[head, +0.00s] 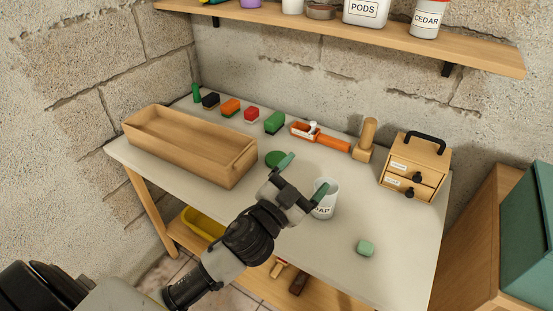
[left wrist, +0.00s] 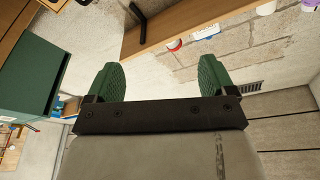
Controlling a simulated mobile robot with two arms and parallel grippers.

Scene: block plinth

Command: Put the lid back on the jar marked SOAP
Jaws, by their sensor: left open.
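A white jar (head: 325,204) stands on the grey tabletop, its label partly hidden by my left gripper; "AP" shows. I see no lid on it, though its rim is partly covered. A flat, round green disc (head: 274,158), which looks like the lid, lies on the table left of the jar, beyond my gripper. My left gripper (head: 304,176) is open, with green finger pads; in the picture one overlaps the jar's top and the other is beside the disc. In the left wrist view the open fingers (left wrist: 160,78) have nothing between them. My right gripper is not in view.
A wooden tray (head: 190,160) fills the table's left. A small drawer box (head: 413,165) is at right.

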